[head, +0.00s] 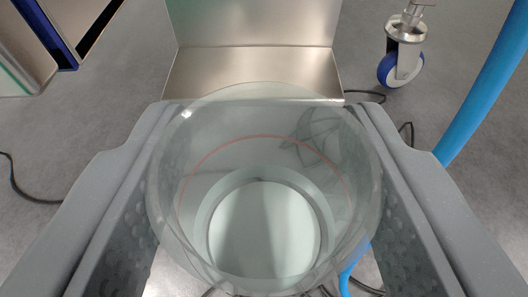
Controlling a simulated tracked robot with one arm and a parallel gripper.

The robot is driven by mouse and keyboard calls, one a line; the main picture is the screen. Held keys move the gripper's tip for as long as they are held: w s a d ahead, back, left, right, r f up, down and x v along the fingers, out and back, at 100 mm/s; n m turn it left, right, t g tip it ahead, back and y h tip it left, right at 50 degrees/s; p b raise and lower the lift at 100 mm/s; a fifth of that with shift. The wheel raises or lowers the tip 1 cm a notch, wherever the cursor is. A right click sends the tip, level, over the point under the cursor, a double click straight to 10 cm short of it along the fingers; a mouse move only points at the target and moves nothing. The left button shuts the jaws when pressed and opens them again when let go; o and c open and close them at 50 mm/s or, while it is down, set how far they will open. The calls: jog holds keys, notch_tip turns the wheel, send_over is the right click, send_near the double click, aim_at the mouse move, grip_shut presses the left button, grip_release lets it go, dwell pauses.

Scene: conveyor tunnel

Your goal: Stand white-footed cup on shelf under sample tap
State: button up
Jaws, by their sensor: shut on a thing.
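My gripper (263,112) is shut on a clear cup (264,225), with one grey jaw against each side. I look down into the cup. Its see-through wall has a thin red line around it, and a pale round foot shows at the bottom. The cup looks empty. A brushed-metal shelf (215,72) with an upright back plate (250,22) lies beyond the cup at the top middle. The cup's far rim overlaps the shelf's near edge in the picture. I cannot tell the height between them. No tap shows in this view.
A caster wheel with a blue tyre (400,66) stands at the upper right. A thick blue hose (488,95) runs down the right side. Black cables (30,197) lie on the grey floor. A metal-and-blue machine corner (30,50) is at the upper left.

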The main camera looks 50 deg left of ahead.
aim_at(262, 93)
jog(key=b+x, duration=0.1)
jog(key=x, duration=0.1)
jog(key=r+b+x, duration=0.1)
jog(key=x, duration=0.2)
jog(key=shift+w+a, duration=0.15)
jog(key=shift+a, duration=0.1)
jog(key=shift+r+b+x, duration=0.15)
jog(key=shift+r+x, duration=0.05)
jog(key=shift+x, duration=0.7)
jog(key=shift+r+b+x, duration=0.15)
jog(key=shift+r+x, duration=0.05)
jog(key=shift+x, duration=0.7)
jog(key=shift+r+b+x, duration=0.15)
jog(key=shift+r+x, duration=0.1)
jog(key=shift+x, duration=0.65)
jog(key=shift+w+a, duration=0.5)
jog(key=shift+a, duration=0.1)
jog(key=shift+r, duration=0.1)
jog(key=shift+p, duration=0.5)
jog(key=shift+f, duration=0.35)
jog(key=o, duration=1)
jog(key=shift+o, duration=0.2)
